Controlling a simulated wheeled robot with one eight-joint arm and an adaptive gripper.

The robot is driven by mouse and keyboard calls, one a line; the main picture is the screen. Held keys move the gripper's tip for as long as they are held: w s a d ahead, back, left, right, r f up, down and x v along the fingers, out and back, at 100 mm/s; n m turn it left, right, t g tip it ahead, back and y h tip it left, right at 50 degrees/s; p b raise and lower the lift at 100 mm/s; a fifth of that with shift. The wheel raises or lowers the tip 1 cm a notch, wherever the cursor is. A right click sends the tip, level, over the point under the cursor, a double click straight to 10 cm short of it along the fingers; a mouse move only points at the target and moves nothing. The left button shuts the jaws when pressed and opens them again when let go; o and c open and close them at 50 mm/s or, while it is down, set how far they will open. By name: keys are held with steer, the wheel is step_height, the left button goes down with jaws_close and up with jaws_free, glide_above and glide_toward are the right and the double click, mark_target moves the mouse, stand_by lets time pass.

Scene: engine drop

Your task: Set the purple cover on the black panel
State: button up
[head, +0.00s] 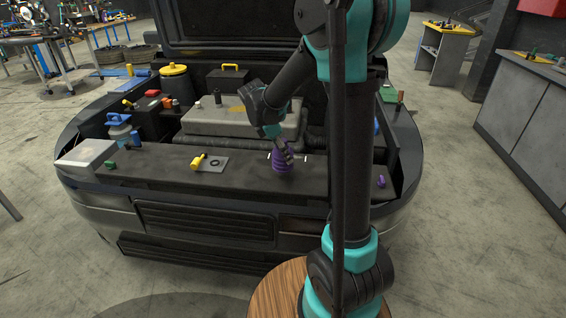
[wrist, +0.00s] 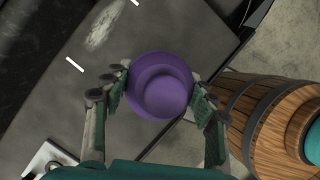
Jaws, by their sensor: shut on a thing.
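The purple cover (head: 283,163) is ribbed and roughly upright in the head view, over the right-hand part of the black panel (head: 235,178). It also shows in the wrist view as a round, stepped purple piece (wrist: 162,88). My gripper (head: 285,152) is shut on the cover; its fingers clasp both sides in the wrist view. I cannot tell whether the cover's underside touches the panel (wrist: 95,95). Short white marks lie on the panel on either side of the cover in the head view.
A yellow-handled part (head: 198,161) on a grey plate (head: 213,166) sits on the panel to the left. A small purple knob (head: 381,181) is near the panel's right end. A grey engine block (head: 225,122) lies behind. The raised hood stands at the back.

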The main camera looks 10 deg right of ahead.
steer(key=shift+f, duration=2.15)
steer(key=o, duration=1.2)
steer(key=shift+f, duration=0.1)
